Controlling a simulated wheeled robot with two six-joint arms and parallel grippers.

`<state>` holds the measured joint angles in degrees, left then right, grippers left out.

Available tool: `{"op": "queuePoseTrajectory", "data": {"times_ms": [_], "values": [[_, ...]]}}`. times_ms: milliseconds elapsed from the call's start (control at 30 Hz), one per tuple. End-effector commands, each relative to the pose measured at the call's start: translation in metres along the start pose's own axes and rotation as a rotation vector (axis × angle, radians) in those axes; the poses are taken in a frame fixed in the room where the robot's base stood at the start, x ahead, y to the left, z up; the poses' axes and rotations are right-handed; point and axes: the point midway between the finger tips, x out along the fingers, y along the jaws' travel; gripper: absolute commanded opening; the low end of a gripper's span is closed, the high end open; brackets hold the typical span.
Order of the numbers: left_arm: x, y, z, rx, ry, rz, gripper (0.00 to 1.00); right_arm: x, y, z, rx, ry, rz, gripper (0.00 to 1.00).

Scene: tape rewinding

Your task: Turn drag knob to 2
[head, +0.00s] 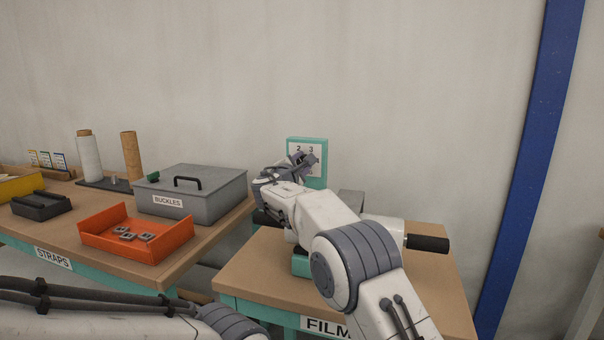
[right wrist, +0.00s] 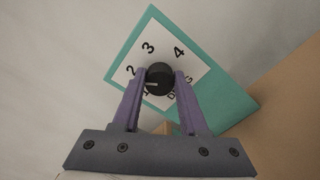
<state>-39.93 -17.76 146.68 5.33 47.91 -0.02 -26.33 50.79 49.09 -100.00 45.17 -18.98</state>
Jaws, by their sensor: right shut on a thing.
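The drag knob (right wrist: 159,76) is a round black knob on a white dial plate (right wrist: 178,52) with printed numbers; 2, 3 and 4 are readable in the right wrist view. A small pale mark shows on the knob's lower left; I cannot tell exactly which number it points at. The plate sits on a teal panel (right wrist: 230,98), which also stands upright in the head view (head: 318,180). My right gripper (right wrist: 159,82) is shut on the knob, one finger on each side. The fingers partly cover the lower dial lettering. My left gripper is out of view.
The panel stands at the back of the FILM table (head: 262,280), with a black-handled roller (head: 428,243) to the right. On the left STRAPS table are a grey BUCKLES box (head: 215,205), an orange tray (head: 165,249) and two upright rolls (head: 130,157). A blue post (head: 530,160) stands right.

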Motion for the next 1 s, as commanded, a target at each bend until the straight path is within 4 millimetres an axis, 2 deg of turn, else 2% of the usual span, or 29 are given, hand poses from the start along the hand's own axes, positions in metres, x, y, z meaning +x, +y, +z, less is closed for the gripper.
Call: {"op": "queuePoseTrajectory", "data": {"times_ms": [167, 633, 667, 700, 733, 1000], "values": [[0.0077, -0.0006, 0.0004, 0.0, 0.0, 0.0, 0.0, 0.0002, -0.0023, -0.0009, 0.04, 0.0, -0.003, 0.0], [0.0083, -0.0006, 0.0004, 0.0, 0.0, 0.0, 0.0, 0.0003, -0.0017, -0.0002, 0.053, 0.0, -0.004, 0.0], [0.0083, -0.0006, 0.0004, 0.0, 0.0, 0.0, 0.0, 0.0003, -0.0017, -0.0002, 0.053, 0.0, -0.004, 0.47], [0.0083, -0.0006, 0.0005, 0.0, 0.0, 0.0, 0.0, 0.0003, -0.0017, -0.0002, 0.053, -0.001, -0.004, 0.62], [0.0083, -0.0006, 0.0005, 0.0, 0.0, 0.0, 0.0, 0.0003, -0.0017, -0.0002, 0.053, 0.0, -0.003, 0.73], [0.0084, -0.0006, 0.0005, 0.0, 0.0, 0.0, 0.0, 0.0002, -0.0009, -0.0001, 0.052, 0.0, -0.002, 0.73]]}}
